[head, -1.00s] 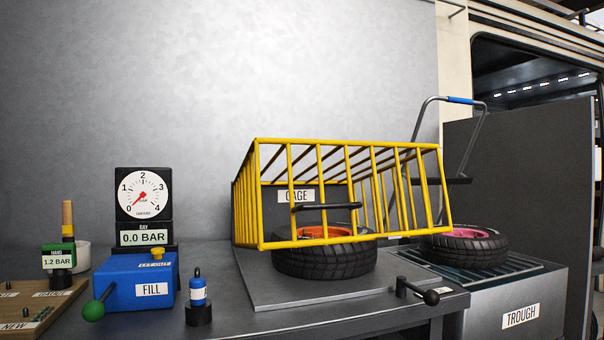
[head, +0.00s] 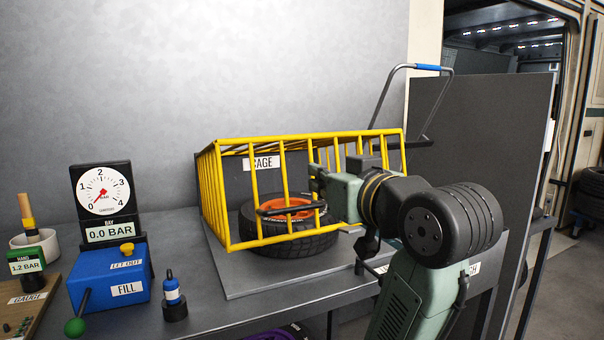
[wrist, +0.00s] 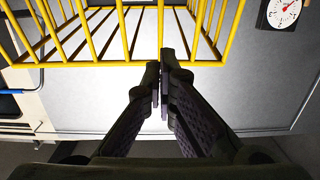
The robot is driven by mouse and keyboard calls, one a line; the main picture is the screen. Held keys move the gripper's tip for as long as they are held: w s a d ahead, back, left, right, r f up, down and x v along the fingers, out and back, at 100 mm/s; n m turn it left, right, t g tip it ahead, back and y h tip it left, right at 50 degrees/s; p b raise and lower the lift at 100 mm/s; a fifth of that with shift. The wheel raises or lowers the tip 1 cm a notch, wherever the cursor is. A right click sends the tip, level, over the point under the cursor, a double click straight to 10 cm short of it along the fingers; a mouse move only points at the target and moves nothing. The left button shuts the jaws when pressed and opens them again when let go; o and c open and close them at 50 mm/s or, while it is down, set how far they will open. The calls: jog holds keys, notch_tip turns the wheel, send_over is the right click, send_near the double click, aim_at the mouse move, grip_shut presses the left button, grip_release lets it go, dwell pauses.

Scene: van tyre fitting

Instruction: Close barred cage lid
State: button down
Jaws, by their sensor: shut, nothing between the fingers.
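The yellow barred cage lid (head: 255,141) stands around a black tyre with an orange rim (head: 284,240). Its front lower bar is raised above the grey base plate (head: 240,288), and the tyre shows beneath it, so the lid is partly open. A dark handle (head: 290,209) sits on its front bars. My gripper (head: 317,180) is at the right part of the lid's front, right of and above the handle. In the wrist view my gripper (wrist: 163,82) is shut and empty, its tips by a yellow lid bar (wrist: 110,65); contact cannot be told.
Left of the cage are a gauge dial (head: 101,189), a blue fill box (head: 108,275) and a small blue bottle (head: 172,292). A bent bar with a blue grip (head: 428,67) rises behind the cage at right. My arm hides most of the trough.

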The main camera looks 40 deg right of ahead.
jog(key=p, duration=0.4)
send_near(289, 183)
jog(key=w+r, duration=0.1)
jog(key=w+d+r, duration=0.1)
jog(key=w, duration=0.1)
jog(key=w+r, duration=0.1)
jog(key=shift+w+d, duration=0.35)
jog(key=shift+w, duration=0.05)
jog(key=shift+s+a+f, duration=0.1)
jog(key=shift+s+f, duration=0.25)
jog(key=shift+f, duration=0.3)
jog(key=shift+s+a+f, duration=0.1)
jog(key=shift+s+f, duration=0.2)
jog(key=shift+f, duration=0.3)
jog(key=shift+s+f, duration=0.35)
jog(key=shift+f, duration=0.3)
